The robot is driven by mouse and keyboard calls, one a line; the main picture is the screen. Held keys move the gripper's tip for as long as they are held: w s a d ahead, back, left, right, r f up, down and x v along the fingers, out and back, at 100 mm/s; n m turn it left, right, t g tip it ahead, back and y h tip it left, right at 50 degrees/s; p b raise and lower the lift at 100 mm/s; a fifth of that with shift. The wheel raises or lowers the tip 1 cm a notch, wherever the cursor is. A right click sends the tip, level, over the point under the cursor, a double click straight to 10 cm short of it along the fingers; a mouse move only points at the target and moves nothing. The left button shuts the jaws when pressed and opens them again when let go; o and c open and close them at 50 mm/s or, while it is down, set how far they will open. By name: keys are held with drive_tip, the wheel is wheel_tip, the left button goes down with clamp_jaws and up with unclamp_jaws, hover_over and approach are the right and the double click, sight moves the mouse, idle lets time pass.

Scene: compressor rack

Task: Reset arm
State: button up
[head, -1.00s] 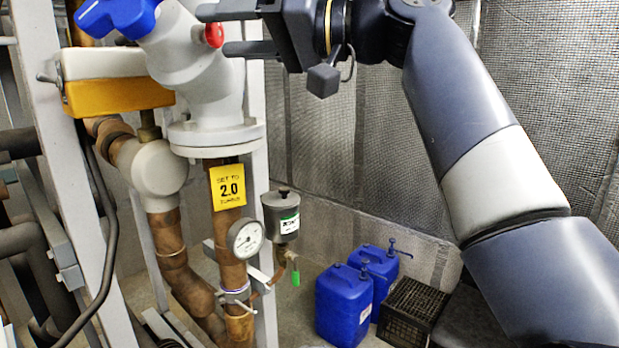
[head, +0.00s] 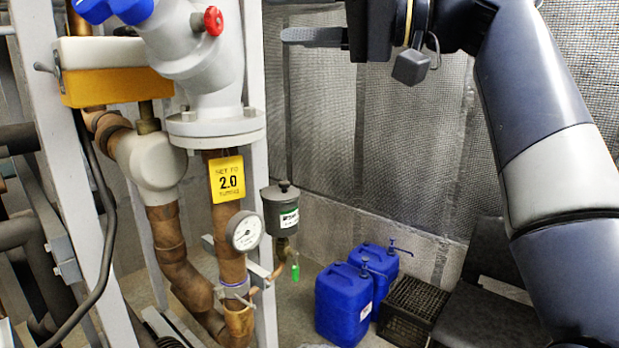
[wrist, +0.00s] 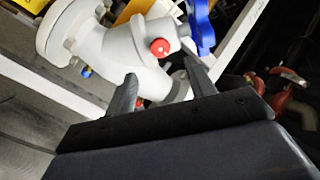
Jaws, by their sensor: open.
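My gripper (head: 312,36) is at the top of the head view, to the right of the grey valve body (head: 205,60). Only one finger shows clearly there; the upper part is cut off by the frame. In the wrist view my gripper (wrist: 160,88) has its two fingers apart with nothing held between them. The red knob (head: 213,20) on the valve is left of the fingertip, with a gap between them. The red knob (wrist: 160,48) shows beyond the fingers in the wrist view. The blue handwheel (head: 115,8) is at the top left, partly cut off.
A yellow tag (head: 227,180) and a round gauge (head: 244,231) are on the copper pipe. A grey canister (head: 283,208) hangs beside it. Blue jugs (head: 345,305) and a black crate (head: 412,308) stand on the floor. The space before the mesh wall (head: 330,120) is open.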

sight(219, 24)
drive_tip(key=p+x, duration=0.1)
drive_tip(key=x, duration=0.6)
drive_tip(key=shift+a+r+p, duration=0.15)
drive_tip(key=shift+a+p, duration=0.15)
drive_tip(key=shift+a, duration=0.05)
drive_tip(key=shift+a+m, duration=0.2)
drive_tip(key=shift+m, duration=0.1)
drive_tip(key=m+p, duration=0.3)
drive_tip(key=m, duration=0.2)
drive_tip(key=shift+d, duration=0.1)
drive_tip(key=m+p, duration=0.2)
drive_tip(key=m, duration=0.1)
drive_tip(key=shift+r+m, duration=0.1)
drive_tip(key=shift+m, duration=0.3)
drive_tip(key=m+p, duration=0.5)
drive_tip(key=m, duration=0.2)
drive_tip(key=shift+m+p, duration=0.45)
drive_tip(key=shift+m, duration=0.25)
drive_tip(key=shift+f, duration=0.2)
drive_tip(key=shift+w+f, duration=0.1)
drive_tip(key=shift+f, duration=0.05)
